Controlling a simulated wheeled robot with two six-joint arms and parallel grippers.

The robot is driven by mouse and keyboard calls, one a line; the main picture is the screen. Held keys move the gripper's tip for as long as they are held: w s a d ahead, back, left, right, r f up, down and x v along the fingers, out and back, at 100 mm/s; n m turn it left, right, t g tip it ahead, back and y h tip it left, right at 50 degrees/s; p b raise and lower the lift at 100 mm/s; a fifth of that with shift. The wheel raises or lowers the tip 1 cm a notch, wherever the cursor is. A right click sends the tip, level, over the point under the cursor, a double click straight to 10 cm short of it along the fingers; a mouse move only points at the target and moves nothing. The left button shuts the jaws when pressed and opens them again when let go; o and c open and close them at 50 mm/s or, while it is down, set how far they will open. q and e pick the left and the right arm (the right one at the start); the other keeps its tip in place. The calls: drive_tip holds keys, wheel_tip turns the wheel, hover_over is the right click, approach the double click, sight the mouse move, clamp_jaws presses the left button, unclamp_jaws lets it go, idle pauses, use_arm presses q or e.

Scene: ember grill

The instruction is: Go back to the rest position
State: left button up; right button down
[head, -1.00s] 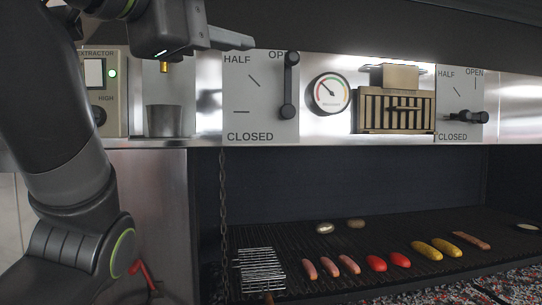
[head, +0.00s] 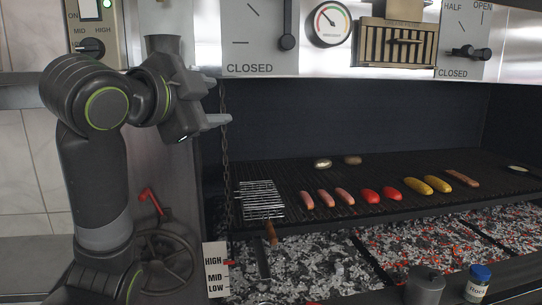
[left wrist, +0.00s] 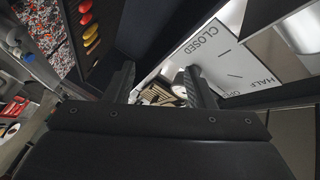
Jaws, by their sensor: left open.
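My left gripper (head: 222,101) is in the head view at left, in front of the steel panel beside the grill opening. Its fingers point right and are apart, with nothing between them. In the left wrist view its two fingers (left wrist: 160,88) are spread and empty. The left arm is folded, its links running down to the lower left. My right gripper is in neither view.
The grill grate (head: 330,211) holds sausages (head: 325,197), red and yellow items, and a wire basket (head: 260,198). Glowing coals (head: 430,240) lie below. A handwheel (head: 165,258), hanging chain (head: 224,150) and level sign (head: 216,268) are near my left arm.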

use_arm(q)
drive_tip(key=a+f+n+g+y, duration=0.2)
drive_tip(key=a+f+n, duration=0.15)
drive_tip(key=f, duration=0.95)
drive_tip(key=s+a+f+n+g+y, duration=0.1)
drive_tip(key=a+f+n, duration=0.25)
drive_tip(key=f, duration=0.95)
drive_tip(key=a+f+n+g+y, duration=0.25)
drive_tip(key=a+f, duration=0.25)
drive_tip(key=f, duration=0.8)
drive_tip(key=s+a+f+n+g+y, duration=0.2)
drive_tip(key=s+a+f+n, duration=0.25)
drive_tip(key=s+f, duration=0.95)
drive_tip(key=s+a+f+n+g+y, duration=0.1)
drive_tip(key=s+a+f+n+g, duration=0.1)
drive_tip(key=s+f, duration=0.5)
drive_tip(key=s+a+f+n+g+y, duration=0.1)
drive_tip(key=s+a+f+n+g, duration=0.15)
drive_tip(key=s, duration=0.85)
wheel_tip(320, 180, down, 24)
drive_tip(key=a, duration=0.2)
drive_tip(key=s+d+f+g+h, duration=0.1)
drive_tip(key=s+f, duration=1.3)
drive_tip(key=f, duration=0.1)
drive_tip(key=shift+s+d+f+m+g, duration=0.25)
drive_tip(key=shift+d+f+m+g, duration=0.15)
drive_tip(key=shift+m, duration=0.05)
